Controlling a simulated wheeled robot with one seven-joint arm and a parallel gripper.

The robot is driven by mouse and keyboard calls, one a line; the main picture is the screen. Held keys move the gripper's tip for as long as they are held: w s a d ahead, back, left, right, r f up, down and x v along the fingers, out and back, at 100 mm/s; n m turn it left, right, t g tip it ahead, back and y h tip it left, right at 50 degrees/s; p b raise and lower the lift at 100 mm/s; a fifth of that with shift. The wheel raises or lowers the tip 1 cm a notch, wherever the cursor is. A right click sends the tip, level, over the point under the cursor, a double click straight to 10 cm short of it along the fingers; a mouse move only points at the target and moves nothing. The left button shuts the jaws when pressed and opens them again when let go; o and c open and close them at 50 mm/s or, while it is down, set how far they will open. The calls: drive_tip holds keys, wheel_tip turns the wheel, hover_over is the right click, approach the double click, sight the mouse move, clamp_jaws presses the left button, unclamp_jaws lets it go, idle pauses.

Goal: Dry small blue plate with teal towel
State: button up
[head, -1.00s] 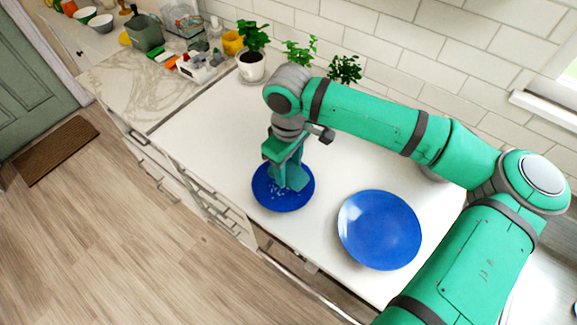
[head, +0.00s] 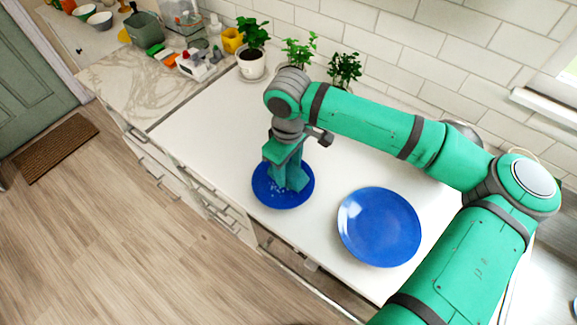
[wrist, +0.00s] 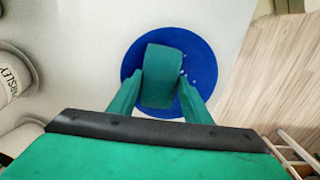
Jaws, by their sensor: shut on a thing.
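The small blue plate (head: 263,196) lies on the white counter, left of a larger blue plate (head: 379,227). White specks or drops show on the small plate, which also shows in the wrist view (wrist: 202,62). My gripper (head: 290,183) points down over the small plate, its fingers on either side of the folded teal towel (wrist: 160,68). It is shut on the towel, which hangs over the plate's middle. In the head view the towel is hard to tell from my teal fingers. Whether the towel presses on the plate I cannot tell.
Potted plants (head: 251,50) stand along the tiled wall behind my arm. A grey bin (head: 146,27), a yellow cup (head: 232,40) and small items crowd the far left counter. The white counter left of the small plate is clear. The counter's front edge is close to the plate.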

drive_tip(key=shift+f, duration=0.2)
drive_tip(key=shift+s+a, duration=0.15)
drive_tip(key=shift+a, duration=0.9)
drive_tip(key=shift+s+a, duration=0.35)
drive_tip(key=shift+a, duration=0.45)
drive_tip(key=shift+w+d+r, duration=0.1)
drive_tip(key=shift+w+d, duration=0.1)
drive_tip(key=shift+d, duration=0.75)
drive_tip(key=shift+w+d, duration=0.2)
drive_tip(key=shift+d, duration=0.7)
drive_tip(key=shift+s, duration=0.35)
drive_tip(key=shift+s+a+r, duration=0.1)
drive_tip(key=shift+s+a, duration=0.15)
drive_tip(key=shift+a, duration=0.6)
drive_tip(key=shift+s+a, duration=0.2)
drive_tip(key=shift+a, duration=0.65)
drive_tip(key=shift+d, duration=0.1)
drive_tip(key=shift+w+d, duration=0.3)
drive_tip(key=shift+d, duration=0.55)
drive_tip(key=shift+w+d, duration=0.25)
drive_tip(key=shift+d, duration=0.6)
